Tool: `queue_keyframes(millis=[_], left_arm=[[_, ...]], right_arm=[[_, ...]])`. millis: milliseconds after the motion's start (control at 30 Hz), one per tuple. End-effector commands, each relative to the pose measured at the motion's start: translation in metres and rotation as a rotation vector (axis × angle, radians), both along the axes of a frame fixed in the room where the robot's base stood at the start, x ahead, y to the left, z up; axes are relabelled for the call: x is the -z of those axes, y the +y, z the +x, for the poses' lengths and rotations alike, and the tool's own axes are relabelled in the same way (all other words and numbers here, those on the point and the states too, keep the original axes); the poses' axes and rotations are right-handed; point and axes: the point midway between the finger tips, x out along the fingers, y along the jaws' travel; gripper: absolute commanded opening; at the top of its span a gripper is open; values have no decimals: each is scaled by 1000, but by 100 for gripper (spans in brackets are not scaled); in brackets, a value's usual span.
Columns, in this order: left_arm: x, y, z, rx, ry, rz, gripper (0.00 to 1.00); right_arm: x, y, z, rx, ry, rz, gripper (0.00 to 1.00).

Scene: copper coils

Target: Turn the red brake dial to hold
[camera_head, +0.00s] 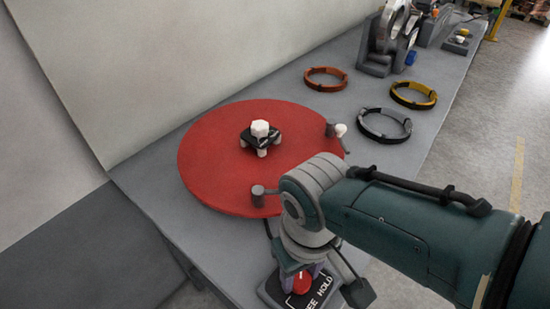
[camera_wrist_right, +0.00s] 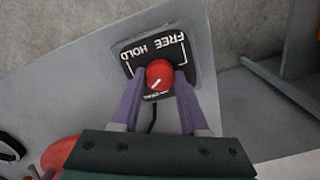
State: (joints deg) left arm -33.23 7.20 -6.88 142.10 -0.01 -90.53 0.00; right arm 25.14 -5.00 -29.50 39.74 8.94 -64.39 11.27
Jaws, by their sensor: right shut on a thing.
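The red brake dial (camera_wrist_right: 160,76) sits on a black plate (camera_wrist_right: 191,49) lettered FREE and HOLD. My right gripper (camera_wrist_right: 159,82) is shut on the dial, with one purple finger on each side of it. A short white mark on the dial's face slants toward the lower left in the wrist view; I cannot tell which word it stands for. In the head view the dial (camera_head: 302,283) shows below my right wrist, between the fingers (camera_head: 300,273), and part of the word FREE is hidden. My left gripper is not in view.
A large red turntable (camera_head: 215,150) with a black and white hub (camera_head: 260,134) fills the bench's middle. A grey machine (camera_head: 390,42) stands at the far end. Open floor lies right.

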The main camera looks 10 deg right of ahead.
Motion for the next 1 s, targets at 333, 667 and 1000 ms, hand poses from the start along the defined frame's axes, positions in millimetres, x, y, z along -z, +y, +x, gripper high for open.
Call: queue_keyframes(millis=[333,667,1000], left_arm=[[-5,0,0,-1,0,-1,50],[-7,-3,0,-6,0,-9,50],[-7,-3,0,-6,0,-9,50]], right_arm=[[-2,1,0,308,4,2,0],[-2,1,0,502,4,2,0],[-1,1,0,572,4,2,0]])
